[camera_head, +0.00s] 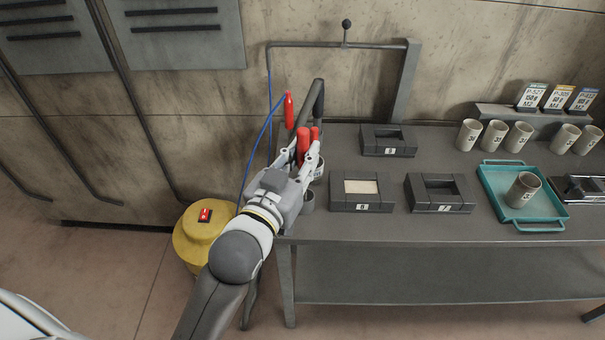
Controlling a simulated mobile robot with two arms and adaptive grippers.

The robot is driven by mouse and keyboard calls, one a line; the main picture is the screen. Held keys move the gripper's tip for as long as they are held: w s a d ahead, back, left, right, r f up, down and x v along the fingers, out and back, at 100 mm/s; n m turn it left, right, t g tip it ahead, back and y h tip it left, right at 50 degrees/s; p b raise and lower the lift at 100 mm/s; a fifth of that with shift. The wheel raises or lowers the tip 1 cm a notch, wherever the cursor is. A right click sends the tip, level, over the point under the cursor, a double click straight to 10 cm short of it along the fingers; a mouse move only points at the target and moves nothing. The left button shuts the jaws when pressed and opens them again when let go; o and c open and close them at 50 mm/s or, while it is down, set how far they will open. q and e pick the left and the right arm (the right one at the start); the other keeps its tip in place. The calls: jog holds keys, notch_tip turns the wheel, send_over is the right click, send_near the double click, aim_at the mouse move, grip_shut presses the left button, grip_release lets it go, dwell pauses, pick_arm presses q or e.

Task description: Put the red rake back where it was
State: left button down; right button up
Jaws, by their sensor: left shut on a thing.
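My left gripper (304,160) is over the left end of the grey workbench (340,226). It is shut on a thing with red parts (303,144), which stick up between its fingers. This looks like the red rake, but its lower end is hidden by the gripper, so I cannot tell its full shape. Another upright red piece (289,110) shows just behind and left of the gripper, close to a blue cord. My right gripper is not in view.
Dark box 6 (361,207), box 7 (440,208) and another dark box (389,150) stand right of the gripper. A teal tray (492,186) holds a cup (523,189). Several cups stand behind it. A yellow canister (190,245) stands on the floor.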

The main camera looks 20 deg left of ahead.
pick_arm(q)
jog(key=w+a+f+p, duration=0.2)
jog(key=w+f, duration=0.7)
jog(key=f, duration=0.1)
jog(key=shift+f, duration=0.3)
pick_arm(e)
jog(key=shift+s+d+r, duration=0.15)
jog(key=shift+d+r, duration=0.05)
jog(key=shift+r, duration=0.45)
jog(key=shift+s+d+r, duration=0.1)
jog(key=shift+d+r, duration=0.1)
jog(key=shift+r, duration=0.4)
pick_arm(q)
jog(key=shift+a+f, duration=0.1)
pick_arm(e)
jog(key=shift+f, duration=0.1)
pick_arm(q)
jog(key=shift+f+b, duration=0.35)
jog(key=shift+f, duration=0.2)
jog(key=c, duration=1.3)
grip_release()
jog(key=shift+c, duration=0.2)
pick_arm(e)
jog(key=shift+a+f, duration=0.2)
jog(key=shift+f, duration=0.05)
